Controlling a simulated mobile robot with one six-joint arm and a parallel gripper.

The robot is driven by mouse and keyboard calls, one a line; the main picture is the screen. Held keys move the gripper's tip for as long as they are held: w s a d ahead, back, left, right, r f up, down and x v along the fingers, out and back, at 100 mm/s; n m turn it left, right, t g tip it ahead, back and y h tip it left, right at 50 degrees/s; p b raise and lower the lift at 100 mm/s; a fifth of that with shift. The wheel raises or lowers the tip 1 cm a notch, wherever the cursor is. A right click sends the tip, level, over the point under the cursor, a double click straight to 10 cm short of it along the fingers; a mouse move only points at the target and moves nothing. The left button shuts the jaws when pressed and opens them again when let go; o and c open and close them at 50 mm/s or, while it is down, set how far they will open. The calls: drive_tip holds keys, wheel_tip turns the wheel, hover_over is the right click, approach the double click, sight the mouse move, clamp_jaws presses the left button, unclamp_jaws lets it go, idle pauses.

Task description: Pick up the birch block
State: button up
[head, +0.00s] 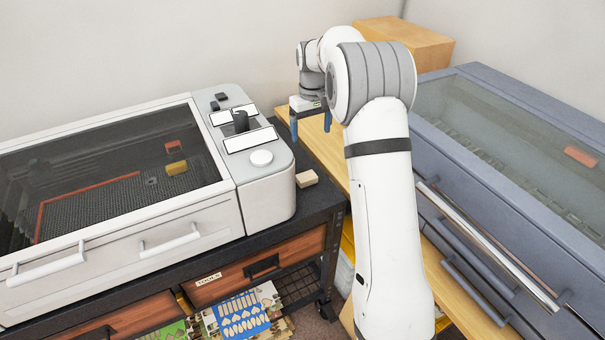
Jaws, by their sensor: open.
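A small pale wooden block, the birch block (307,178), lies on the black top of a cart, near its right corner and beside the rounded end of a white machine. My gripper (310,127) points down with its two blue fingers spread apart and nothing between them. In the picture it appears above and beyond the block, apart from it. Its exact height over the surface is hard to tell.
The white machine (262,190) with a dark glass lid and control panel fills the cart's left. A blue-grey machine (480,160) stands on a wooden bench at right. A cardboard-coloured box (405,45) is behind. Drawers (215,290) sit below.

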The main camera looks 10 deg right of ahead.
drive_tip(key=b, duration=1)
hover_over(308, 177)
drive_tip(key=f, duration=1)
drive_tip(key=shift+d+f, duration=0.1)
drive_tip(key=shift+d, duration=0.2)
drive_tip(key=f, duration=0.7)
drive_tip(key=shift+a+f+p, duration=0.35)
drive_tip(key=shift+a+p, duration=0.05)
drive_tip(key=shift+s, duration=0.1)
drive_tip(key=c, duration=1.1)
